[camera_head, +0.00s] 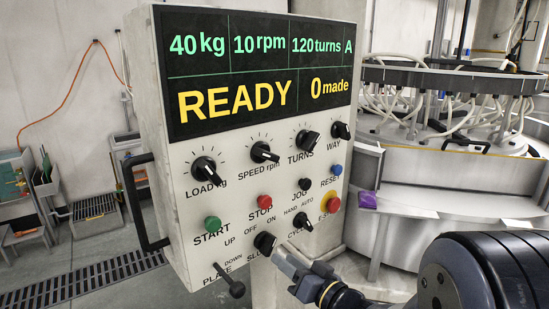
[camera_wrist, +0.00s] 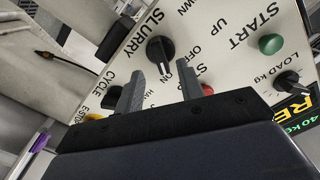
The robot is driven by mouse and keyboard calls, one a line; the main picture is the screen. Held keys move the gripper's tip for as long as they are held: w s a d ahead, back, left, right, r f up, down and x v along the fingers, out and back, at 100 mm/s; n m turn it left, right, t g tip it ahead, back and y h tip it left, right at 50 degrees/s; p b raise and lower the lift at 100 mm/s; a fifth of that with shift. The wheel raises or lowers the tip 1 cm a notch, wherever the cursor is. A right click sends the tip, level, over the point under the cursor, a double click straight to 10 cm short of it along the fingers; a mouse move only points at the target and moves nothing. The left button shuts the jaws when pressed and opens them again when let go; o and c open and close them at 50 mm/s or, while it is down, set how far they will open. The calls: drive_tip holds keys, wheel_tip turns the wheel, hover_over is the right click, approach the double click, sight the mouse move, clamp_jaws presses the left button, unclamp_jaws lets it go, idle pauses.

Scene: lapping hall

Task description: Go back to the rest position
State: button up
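My gripper (camera_head: 284,258) is at the lower edge of the white control panel (camera_head: 180,255), close to the black SLURRY knob (camera_head: 265,243). In the wrist view my gripper (camera_wrist: 160,78) has its two grey fingers apart with nothing between them. The SLURRY knob (camera_wrist: 160,49) shows just beyond the fingertips, and its white mark points towards ON. I cannot tell the exact gap between fingertips and knob. My dark arm comes in from the lower right in the head view.
The panel display (camera_head: 260,75) reads READY, 0 made. The PLATE lever (camera_head: 232,285) sticks out below, left of my gripper. A black handle (camera_head: 140,200) is on the panel's left side. A lapping machine (camera_head: 450,165) with hoses stands behind right.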

sight(272, 248)
drive_tip(key=p+x, duration=0.1)
drive_tip(key=x, duration=0.4)
drive_tip(key=shift+w+a, duration=0.2)
drive_tip(key=b+v, duration=0.2)
drive_tip(key=v, duration=0.9)
drive_tip(key=p+x, duration=0.2)
drive_tip(key=x, duration=0.8)
drive_tip(key=shift+w+a, duration=0.15)
drive_tip(key=shift+w+a+f, duration=0.1)
drive_tip(key=shift+w+a, duration=0.1)
drive_tip(key=shift+w, duration=0.05)
drive_tip(key=n+b, duration=0.1)
drive_tip(key=n, duration=0.2)
drive_tip(key=shift+d, duration=0.15)
drive_tip(key=n+b, duration=0.1)
drive_tip(key=n, duration=0.4)
drive_tip(key=shift+n, duration=0.4)
